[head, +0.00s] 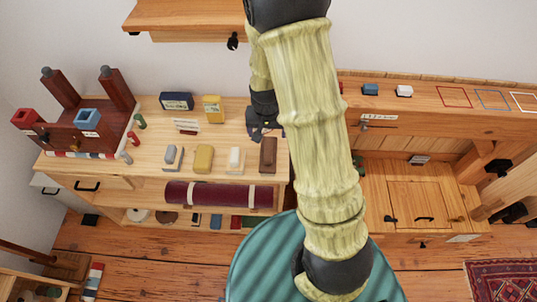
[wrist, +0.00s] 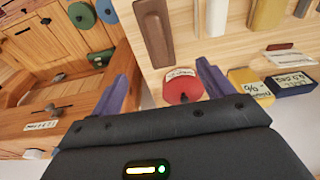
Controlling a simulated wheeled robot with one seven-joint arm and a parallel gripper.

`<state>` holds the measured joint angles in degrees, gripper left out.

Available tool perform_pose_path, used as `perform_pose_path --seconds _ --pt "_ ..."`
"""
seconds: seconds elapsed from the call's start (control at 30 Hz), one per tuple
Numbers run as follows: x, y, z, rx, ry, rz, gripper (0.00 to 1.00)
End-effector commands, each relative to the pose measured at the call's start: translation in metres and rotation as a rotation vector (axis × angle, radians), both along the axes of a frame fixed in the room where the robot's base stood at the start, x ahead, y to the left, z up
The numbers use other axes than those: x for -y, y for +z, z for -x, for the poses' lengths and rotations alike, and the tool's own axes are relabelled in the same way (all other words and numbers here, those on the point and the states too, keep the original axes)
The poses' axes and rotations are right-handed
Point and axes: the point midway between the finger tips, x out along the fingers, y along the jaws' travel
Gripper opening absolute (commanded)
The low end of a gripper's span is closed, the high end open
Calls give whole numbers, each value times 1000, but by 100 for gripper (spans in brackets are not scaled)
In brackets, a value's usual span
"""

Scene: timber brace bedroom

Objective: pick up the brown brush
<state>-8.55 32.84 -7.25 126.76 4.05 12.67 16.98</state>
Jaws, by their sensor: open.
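The brown brush (head: 268,155) lies on the light wooden bench top, at the right end of a row of blocks. In the wrist view the brush (wrist: 153,32) shows as a long brown block beyond the fingers, near the top edge. My gripper (head: 264,133) hangs just behind the brush in the head view. In the wrist view my gripper (wrist: 163,88) has its purple fingers spread, with no object held. A red round piece with a white label (wrist: 183,86) shows between and beyond the fingertips.
A white-and-tan block (head: 235,160), a yellow block (head: 203,158) and a grey block (head: 173,157) stand left of the brush. A blue box (head: 177,101) and a yellow box (head: 213,109) stand behind. A dark red roll (head: 218,195) lies on the shelf below.

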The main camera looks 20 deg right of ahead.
Motion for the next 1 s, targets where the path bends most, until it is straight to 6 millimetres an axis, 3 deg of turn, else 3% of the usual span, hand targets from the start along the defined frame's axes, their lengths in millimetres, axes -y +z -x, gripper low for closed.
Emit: perform_pose_path --seconds 0.6,1.0 --pt "3 -82 -11 -2 3 0 80" --pt "4 -92 -13 2 3 0 80"
